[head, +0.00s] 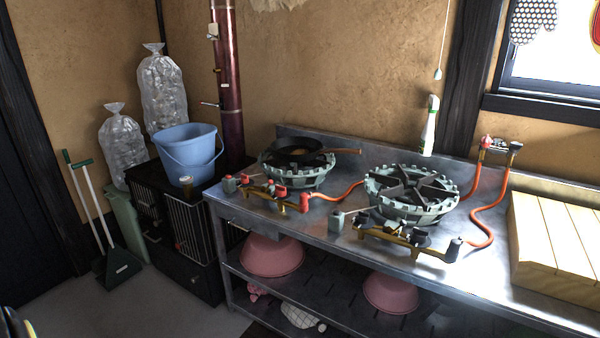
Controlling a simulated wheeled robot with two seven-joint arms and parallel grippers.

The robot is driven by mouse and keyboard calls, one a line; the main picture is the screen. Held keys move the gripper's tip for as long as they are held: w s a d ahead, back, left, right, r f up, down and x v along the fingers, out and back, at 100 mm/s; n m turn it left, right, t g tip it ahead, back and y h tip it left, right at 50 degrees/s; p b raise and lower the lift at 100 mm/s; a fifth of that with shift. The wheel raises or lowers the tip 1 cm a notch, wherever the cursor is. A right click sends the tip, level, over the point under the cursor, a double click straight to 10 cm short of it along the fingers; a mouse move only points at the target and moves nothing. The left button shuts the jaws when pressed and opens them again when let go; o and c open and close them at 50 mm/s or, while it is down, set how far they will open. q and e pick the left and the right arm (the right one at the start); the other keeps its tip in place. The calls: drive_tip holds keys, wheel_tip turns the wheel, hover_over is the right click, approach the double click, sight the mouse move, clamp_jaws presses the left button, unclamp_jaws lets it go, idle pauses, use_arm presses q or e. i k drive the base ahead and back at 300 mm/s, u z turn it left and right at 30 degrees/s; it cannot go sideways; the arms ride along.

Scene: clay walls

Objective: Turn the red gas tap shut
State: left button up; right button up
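A gas fitting with a red tap (486,141) stands at the back of the metal counter, near the wall and below the window. An orange hose (491,213) runs from this fitting down to the right burner (412,197). The tap is small, and I cannot tell whether it is open or shut. The left burner (295,168) has small red knobs (270,187) at its front and a red hose joint.
A pan (297,152) sits on the left burner. A wooden slatted board (560,245) lies at the counter's right. A spray bottle (429,126) is near the wall behind the right burner. A blue bucket (188,151) stands left on a black cabinet. Pink bowls (272,256) are below.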

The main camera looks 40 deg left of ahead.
sight(486, 141)
drive_tip(key=u, duration=0.55)
drive_tip(key=i, duration=0.9)
drive_tip(key=u, duration=0.2)
